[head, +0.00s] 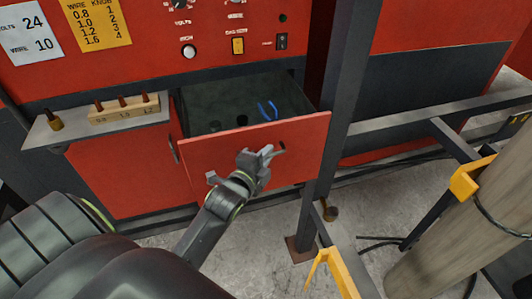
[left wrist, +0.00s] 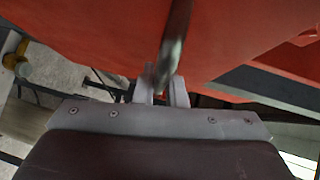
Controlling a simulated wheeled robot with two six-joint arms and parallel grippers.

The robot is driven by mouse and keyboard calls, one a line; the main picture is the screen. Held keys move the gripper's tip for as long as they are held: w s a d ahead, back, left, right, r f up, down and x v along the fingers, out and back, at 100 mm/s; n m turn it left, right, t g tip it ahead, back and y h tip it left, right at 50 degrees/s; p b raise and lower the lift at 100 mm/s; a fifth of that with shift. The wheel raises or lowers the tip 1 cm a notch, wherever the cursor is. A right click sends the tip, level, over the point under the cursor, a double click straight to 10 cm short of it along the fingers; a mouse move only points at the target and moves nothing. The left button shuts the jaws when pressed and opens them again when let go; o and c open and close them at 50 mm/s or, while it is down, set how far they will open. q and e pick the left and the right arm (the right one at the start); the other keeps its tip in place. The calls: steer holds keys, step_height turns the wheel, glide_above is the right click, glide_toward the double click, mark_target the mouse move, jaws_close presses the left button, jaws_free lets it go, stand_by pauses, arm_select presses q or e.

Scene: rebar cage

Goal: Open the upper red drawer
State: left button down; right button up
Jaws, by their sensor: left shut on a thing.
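The red drawer (head: 215,155) under the control panel stands pulled out, so its dark inside shows. Its front panel is tilted in the picture. My left gripper (head: 269,154) is at the drawer front, shut on the drawer handle (head: 282,148), most of which the gripper hides. In the left wrist view the gripper fingers (left wrist: 162,90) close around the grey handle bar (left wrist: 177,35), with the red drawer front (left wrist: 90,35) close above. My right gripper is not in view.
The drawer holds a blue item (head: 267,110) and a small black piece (head: 242,120). A dark steel post (head: 340,90) stands just right of the drawer. A shelf (head: 80,131) with a wooden nozzle block (head: 124,108) is at left. Yellow brackets (head: 468,180) and a grey cylinder (head: 450,225) stand right.

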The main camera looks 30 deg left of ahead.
arm_select(q)
steer(key=c, duration=1.8)
jaws_free()
steer(key=shift+o, duration=0.2)
steer(key=shift+s+f, duration=0.1)
steer(key=shift+s, duration=0.4)
steer(key=s+d+r+b, duration=0.1)
steer(key=s+r+b, duration=0.1)
steer(key=s, duration=1.4)
steer(key=shift+r, duration=0.3)
steer(key=shift+f, duration=0.15)
